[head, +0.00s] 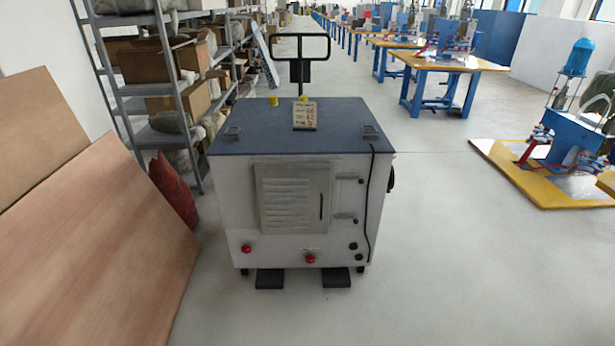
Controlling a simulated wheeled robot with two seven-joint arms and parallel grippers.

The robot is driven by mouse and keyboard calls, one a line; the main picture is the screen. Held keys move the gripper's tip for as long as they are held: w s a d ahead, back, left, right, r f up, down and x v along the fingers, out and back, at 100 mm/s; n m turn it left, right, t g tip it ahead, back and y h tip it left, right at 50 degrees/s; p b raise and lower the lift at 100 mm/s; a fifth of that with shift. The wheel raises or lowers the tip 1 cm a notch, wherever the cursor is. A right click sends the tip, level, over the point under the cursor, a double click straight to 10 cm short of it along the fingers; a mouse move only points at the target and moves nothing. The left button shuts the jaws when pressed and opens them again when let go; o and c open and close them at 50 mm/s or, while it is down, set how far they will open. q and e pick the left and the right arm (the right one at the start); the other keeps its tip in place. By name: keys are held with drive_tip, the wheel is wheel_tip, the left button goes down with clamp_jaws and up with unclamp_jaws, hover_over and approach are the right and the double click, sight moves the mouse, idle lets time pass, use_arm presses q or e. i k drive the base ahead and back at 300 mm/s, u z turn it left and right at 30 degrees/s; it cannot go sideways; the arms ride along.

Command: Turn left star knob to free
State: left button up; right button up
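A pale cabinet (222,205) with a dark blue-grey top (340,125) stands ahead of me in the aisle. Low on its front are a red knob (246,248) at the left and a second red knob (310,259) near the middle. Both are too small to tell whether they are star-shaped or how they are turned. Two small black round parts (353,246) sit at the lower right of the front. A black knob-like part (391,178) sticks out on the right side. Neither of my grippers is in view.
Dark feet or forks (270,279) show under the cabinet, and a black handle (300,48) rises behind it. Brown boards (110,240) lean at the left, beside a red sack (174,190) and shelves (165,90). A yellow-edged platform (500,160) stands right. Floor (450,270) is clear.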

sight(246, 249)
drive_tip(key=z, duration=0.4)
drive_tip(key=k, duration=0.5)
drive_tip(key=u, duration=0.4)
drive_tip(key=i, duration=1.35)
drive_tip(key=z, duration=0.65)
